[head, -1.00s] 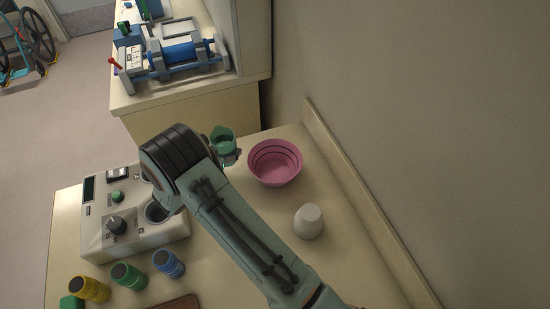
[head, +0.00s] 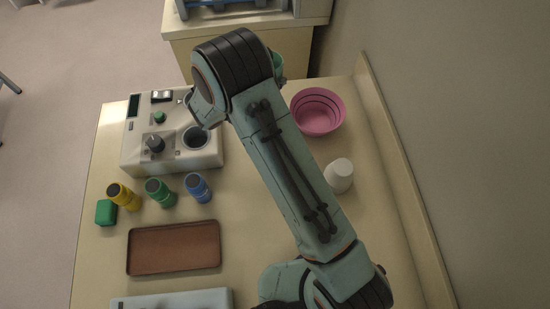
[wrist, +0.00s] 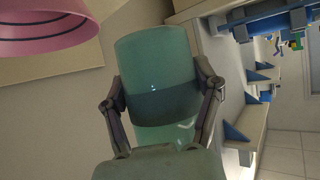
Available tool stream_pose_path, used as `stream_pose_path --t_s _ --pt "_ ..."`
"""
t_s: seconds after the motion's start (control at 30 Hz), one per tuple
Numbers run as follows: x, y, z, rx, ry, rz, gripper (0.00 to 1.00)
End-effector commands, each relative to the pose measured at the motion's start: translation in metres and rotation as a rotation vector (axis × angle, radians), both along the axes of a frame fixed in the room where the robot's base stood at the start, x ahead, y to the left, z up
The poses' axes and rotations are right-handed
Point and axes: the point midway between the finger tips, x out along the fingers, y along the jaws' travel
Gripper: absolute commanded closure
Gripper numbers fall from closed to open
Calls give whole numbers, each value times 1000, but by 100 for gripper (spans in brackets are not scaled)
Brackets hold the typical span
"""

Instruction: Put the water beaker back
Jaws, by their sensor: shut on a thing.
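The water beaker (wrist: 155,65) is a translucent green cup with a darker band, seen in the wrist view. My gripper (wrist: 158,98) is shut on it, with one finger on each side. The beaker looks roughly upright, and its contents cannot be made out. In the head view a bit of the green beaker (head: 278,66) shows past my arm's wrist, beyond the pink bowl (head: 318,112) and to its left. My arm hides the gripper there.
A pale control unit (head: 140,145) with a round well (head: 196,138) stands at left. Nearer are blue (head: 198,188), green (head: 160,193) and yellow (head: 124,196) jars, a green block (head: 106,212) and a brown tray (head: 173,248). A white cup (head: 339,175) stands at right, near the wall.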

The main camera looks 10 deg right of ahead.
Motion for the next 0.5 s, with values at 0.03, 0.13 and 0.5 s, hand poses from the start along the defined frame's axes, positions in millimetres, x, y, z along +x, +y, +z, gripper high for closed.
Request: stream_pose_path --t_s 0.03,0.13,0.5 --pt "0 0 6 1 -3 0 76" --pt "0 0 15 0 -1 0 76" --pt "-26 13 18 -1 2 -7 76"
